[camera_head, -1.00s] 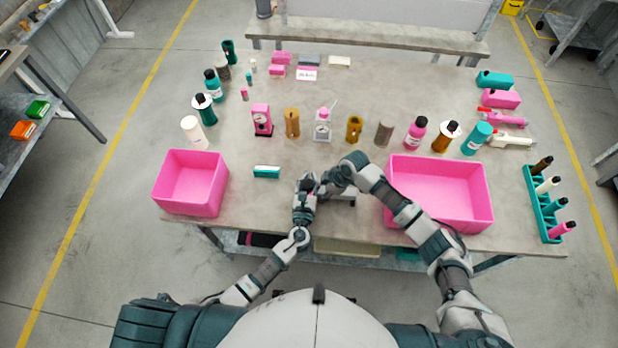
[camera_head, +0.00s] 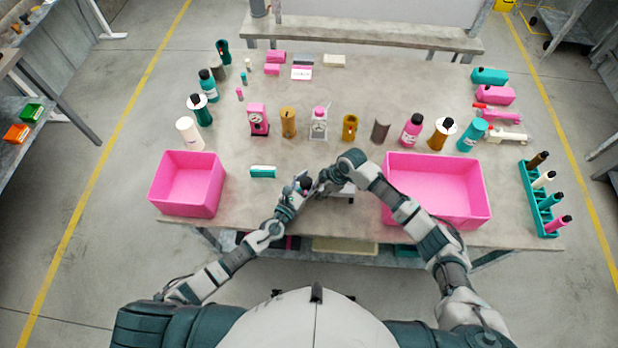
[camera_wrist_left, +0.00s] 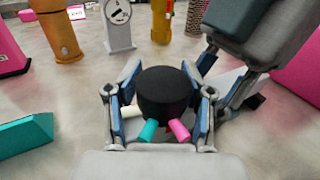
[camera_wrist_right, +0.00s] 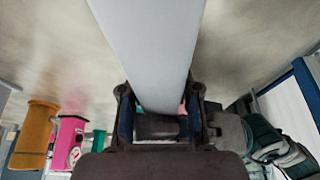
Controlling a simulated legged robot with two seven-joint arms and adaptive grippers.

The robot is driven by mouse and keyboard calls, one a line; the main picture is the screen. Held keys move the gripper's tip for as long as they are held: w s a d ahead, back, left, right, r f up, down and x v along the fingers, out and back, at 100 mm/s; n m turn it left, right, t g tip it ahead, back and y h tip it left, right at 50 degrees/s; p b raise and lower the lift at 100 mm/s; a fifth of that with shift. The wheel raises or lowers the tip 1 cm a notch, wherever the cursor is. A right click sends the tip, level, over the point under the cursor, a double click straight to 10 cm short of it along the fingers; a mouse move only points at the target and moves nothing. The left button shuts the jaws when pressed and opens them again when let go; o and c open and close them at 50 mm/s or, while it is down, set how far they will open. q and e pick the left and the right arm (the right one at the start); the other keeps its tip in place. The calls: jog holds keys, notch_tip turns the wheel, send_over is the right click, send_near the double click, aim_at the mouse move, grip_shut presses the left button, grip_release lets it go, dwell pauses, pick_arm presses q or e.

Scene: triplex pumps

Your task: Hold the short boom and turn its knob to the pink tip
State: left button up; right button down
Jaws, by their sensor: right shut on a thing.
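The short boom is a pale grey bar (camera_wrist_right: 148,50) that runs between the fingers of my right gripper (camera_wrist_right: 160,118) in the right wrist view. My right gripper (camera_head: 326,181) is shut on it, low over the table's front. The black round knob (camera_wrist_left: 168,92) sits between the fingers of my left gripper (camera_wrist_left: 165,100), which stand on either side of it with little room. Below the knob are a cream tip (camera_wrist_left: 132,111), a teal tip (camera_wrist_left: 148,130) and the pink tip (camera_wrist_left: 179,130). No pointer mark on the knob can be made out. My left gripper (camera_head: 303,185) is tilted in the head view.
A teal-and-white block (camera_head: 263,172) lies left of the grippers. A row of bottles and pump parts stands behind, including a white dial unit (camera_head: 319,125).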

aim_at(302, 189)
jog(key=shift+s, duration=0.1)
pick_arm(q)
jog(key=v, duration=0.8)
jog(key=shift+f, duration=0.15)
pick_arm(e)
jog(key=shift+a, duration=0.2)
pick_arm(q)
jog(key=shift+w, duration=0.1)
pick_arm(e)
jog(key=c, duration=0.7)
grip_release()
jog(key=shift+c, duration=0.2)
